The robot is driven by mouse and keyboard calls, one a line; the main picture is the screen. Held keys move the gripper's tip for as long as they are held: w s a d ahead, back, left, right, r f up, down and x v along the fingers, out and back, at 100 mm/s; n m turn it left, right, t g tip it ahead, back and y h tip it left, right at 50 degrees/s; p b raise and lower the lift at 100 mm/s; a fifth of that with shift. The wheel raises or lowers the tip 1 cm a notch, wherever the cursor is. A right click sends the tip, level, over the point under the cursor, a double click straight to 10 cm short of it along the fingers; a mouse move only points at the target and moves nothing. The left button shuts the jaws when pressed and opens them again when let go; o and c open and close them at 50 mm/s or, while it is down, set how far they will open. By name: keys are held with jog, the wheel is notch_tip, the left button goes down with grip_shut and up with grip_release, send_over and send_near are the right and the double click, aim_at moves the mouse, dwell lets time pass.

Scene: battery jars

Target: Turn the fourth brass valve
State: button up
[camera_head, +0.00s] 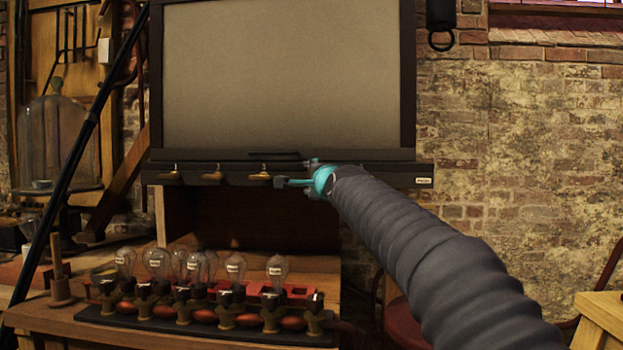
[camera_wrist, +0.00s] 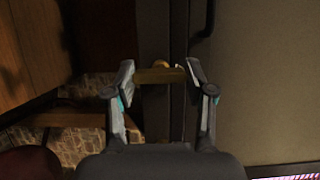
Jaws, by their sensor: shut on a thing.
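Three brass valves show in a row on the dark ledge under the large screen in the head view: the first (camera_head: 170,174), the second (camera_head: 213,174) and the third (camera_head: 260,175). My gripper (camera_head: 290,183) is at the ledge just right of the third, and my arm hides whatever sits behind it there. In the wrist view my gripper (camera_wrist: 159,73) is shut on a brass valve handle (camera_wrist: 158,76), which lies crosswise between its two fingertips. By its place in the row this is the fourth valve. Its round brass stem (camera_wrist: 161,64) shows just beyond the handle.
The dark ledge (camera_head: 400,175) runs below the pale screen (camera_head: 285,75). A black base with several glass bulbs (camera_head: 235,268) stands on the wooden bench below. A thin black pole (camera_head: 85,140) slants at the left. The brick wall on the right has free room before it.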

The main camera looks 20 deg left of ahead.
dwell(0.3)
jog(key=o, duration=1.2)
jog(key=shift+a, duration=0.1)
jog(key=shift+c, duration=0.2)
jog(key=v, duration=1.2)
